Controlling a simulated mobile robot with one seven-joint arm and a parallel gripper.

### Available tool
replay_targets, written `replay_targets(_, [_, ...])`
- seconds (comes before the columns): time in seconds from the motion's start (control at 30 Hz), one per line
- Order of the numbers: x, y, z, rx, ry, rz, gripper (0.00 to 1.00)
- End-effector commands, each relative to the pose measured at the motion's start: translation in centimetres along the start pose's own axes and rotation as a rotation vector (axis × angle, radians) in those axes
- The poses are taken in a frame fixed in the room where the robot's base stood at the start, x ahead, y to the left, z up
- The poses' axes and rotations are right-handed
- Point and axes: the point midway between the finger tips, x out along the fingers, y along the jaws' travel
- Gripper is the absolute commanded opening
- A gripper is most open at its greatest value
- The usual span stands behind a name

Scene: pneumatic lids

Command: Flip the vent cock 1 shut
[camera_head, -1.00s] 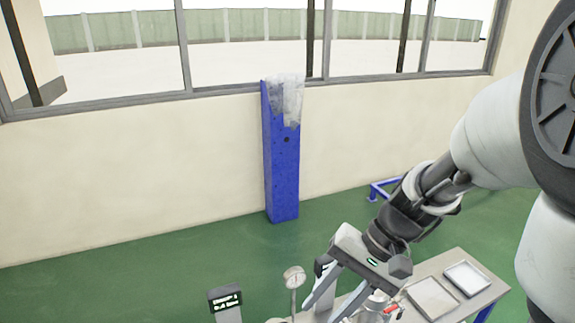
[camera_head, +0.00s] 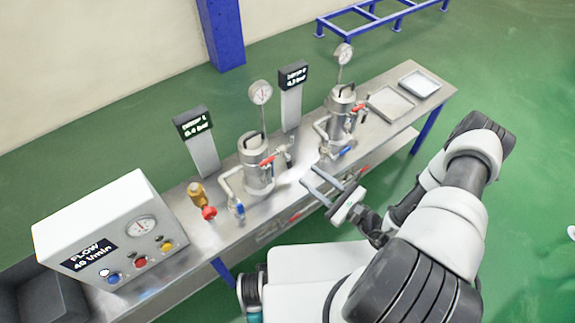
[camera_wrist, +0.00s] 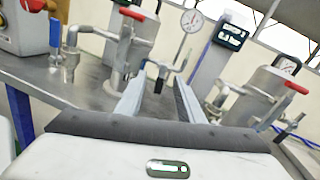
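Two steel lidded vessels stand on the bench; I take the left vessel (camera_head: 256,165) as number 1. Its red lever (camera_head: 268,161) is near its top right and its blue lever (camera_head: 239,209) is low at its front. No label tells which is vent cock 1. My gripper (camera_head: 308,176) is open and empty, right of this vessel and apart from it. In the wrist view, the left vessel (camera_wrist: 128,50) with a red lever (camera_wrist: 132,13) is beyond the left finger. A small pipe fitting shows beyond the gap between my fingers (camera_wrist: 158,95).
The right vessel (camera_head: 341,107) has its own red lever (camera_head: 358,109) and blue lever (camera_head: 347,153). Gauges, display posts (camera_head: 196,140), a brass valve with red knob (camera_head: 203,200) and a flow box (camera_head: 108,232) crowd the bench. Trays (camera_head: 390,104) lie at the far right.

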Motion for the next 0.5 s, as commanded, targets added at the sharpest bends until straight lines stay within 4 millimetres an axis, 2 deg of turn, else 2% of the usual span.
replay_targets(0.03, [-0.4,0.7,-2.1,0.032,0.012,-0.053,0.34])
replay_targets(0.13, [-1.0,1.2,-4.1,0.064,0.032,-0.12,0.34])
replay_targets(0.33, [-0.3,1.3,-5.0,0.075,0.042,-0.15,0.34])
replay_targets(0.5, [2.6,1.0,-5.1,0.075,0.04,-0.146,0.34])
